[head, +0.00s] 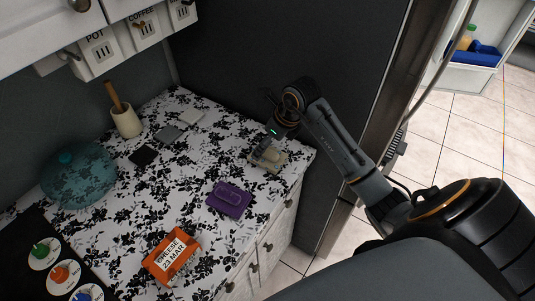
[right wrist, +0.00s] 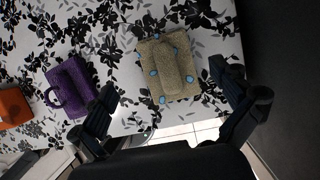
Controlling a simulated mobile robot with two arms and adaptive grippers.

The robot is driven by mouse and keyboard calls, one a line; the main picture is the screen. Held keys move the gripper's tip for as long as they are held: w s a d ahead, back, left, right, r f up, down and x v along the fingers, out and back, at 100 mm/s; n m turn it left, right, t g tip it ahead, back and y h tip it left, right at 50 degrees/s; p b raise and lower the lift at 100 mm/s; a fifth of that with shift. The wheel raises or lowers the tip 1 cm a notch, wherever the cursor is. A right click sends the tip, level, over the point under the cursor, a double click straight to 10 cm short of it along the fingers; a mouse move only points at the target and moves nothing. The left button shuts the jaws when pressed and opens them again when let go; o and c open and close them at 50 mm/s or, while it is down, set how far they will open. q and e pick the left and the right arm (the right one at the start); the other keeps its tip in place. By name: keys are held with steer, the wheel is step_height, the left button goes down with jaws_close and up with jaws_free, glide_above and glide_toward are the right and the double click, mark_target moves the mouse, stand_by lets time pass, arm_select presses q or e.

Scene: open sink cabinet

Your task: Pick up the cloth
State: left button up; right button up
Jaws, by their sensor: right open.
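A beige folded cloth (right wrist: 170,65) with blue dots lies on the patterned countertop, near its right front corner. It also shows in the head view (head: 272,160), partly hidden by my right gripper (head: 267,149). In the right wrist view my right gripper (right wrist: 168,82) is open, with nothing held. Its fingers show on either side of the cloth, which lies below and between them. I cannot tell the exact height of the fingers above it. My left gripper is not in view.
A purple folded item (head: 229,198) and an orange cheese packet (head: 172,258) lie to the left of the cloth. Flat black (head: 144,156), grey and white squares lie farther back. A teal lidded pot (head: 80,178) and a utensil holder (head: 126,122) stand at left. A dark panel (head: 240,60) rises behind.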

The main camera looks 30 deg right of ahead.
mark_target(268, 155)
steer(key=shift+w+f+p, duration=0.15)
steer(key=shift+f+p, duration=0.35)
steer(key=shift+f, duration=0.15)
steer(key=x, duration=0.1)
steer(key=p+x, duration=0.1)
steer(key=x, duration=0.1)
steer(key=shift+d+f, duration=0.25)
steer(key=shift+f, duration=0.05)
steer(key=shift+w+f, duration=0.15)
steer(key=shift+f, duration=0.2)
steer(key=c, duration=1.3)
